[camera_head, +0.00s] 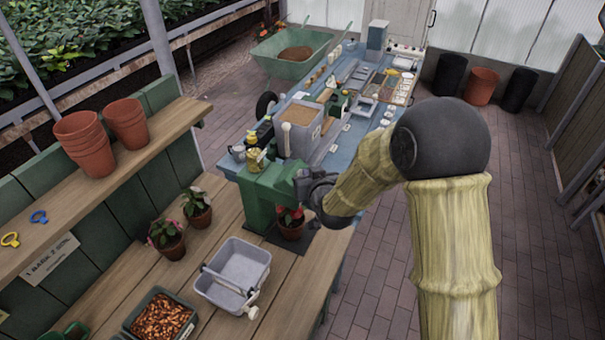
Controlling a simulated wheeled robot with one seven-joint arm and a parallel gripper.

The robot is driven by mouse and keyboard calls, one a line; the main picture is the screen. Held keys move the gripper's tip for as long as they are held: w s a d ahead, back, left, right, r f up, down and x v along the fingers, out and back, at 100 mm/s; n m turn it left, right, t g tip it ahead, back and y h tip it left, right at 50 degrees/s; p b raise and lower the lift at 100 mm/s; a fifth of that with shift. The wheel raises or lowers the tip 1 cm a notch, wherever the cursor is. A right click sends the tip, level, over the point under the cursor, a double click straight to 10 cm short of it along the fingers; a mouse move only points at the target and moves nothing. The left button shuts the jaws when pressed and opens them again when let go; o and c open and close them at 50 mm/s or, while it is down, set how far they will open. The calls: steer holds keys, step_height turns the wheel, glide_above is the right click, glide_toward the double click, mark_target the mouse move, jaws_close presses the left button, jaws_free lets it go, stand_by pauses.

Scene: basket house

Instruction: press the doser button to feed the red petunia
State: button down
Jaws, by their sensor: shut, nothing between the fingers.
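The red petunia (291,222) stands upright in a terracotta pot on a dark pad, at the right end of the wooden bench. A green doser (257,196) stands behind and to the left of it, with its head reaching out above the flower. My gripper (304,186) is at the doser's head, just above the petunia. It is shut and holds nothing. My wrist and arm come in from the right. I cannot make out the doser button, nor tell whether the fingertips touch the doser.
Two other potted plants (182,222) stand left of the doser. A grey tub (231,276) and a tray of brown bits (160,318) are in front. Stacked pots (85,143) sit on the shelf. A cluttered blue table (345,130) stands behind. Brick floor at right is free.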

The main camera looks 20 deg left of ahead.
steer(key=shift+d+r, duration=0.5)
steer(key=shift+r, duration=0.05)
steer(key=d+r, duration=0.1)
steer(key=d+r+p, duration=0.1)
steer(key=d+r, duration=0.1)
steer(key=shift+s+d+r, duration=0.2)
steer(key=shift+d+r, duration=0.05)
steer(key=shift+d, duration=0.05)
stand_by(0.3)
stand_by(0.6)
steer(key=s+d+f+m+g+h+b, duration=0.1)
steer(key=s+d+g+h, duration=0.15)
steer(key=d, duration=0.55)
steer(key=s+d+f+m+g+h, duration=0.15)
steer(key=s+d, duration=0.25)
steer(key=d, duration=0.5)
steer(key=s+d+f+m+g+h+b, duration=0.1)
steer(key=s+d+m+h, duration=0.15)
steer(key=d, duration=0.55)
steer(key=s+d+f+m+g+h, duration=0.1)
steer(key=s+d+g, duration=0.2)
steer(key=s+d, duration=0.3)
steer(key=s, duration=0.3)
steer(key=shift+s+d+b, duration=0.35)
steer(key=shift+s+b, duration=0.05)
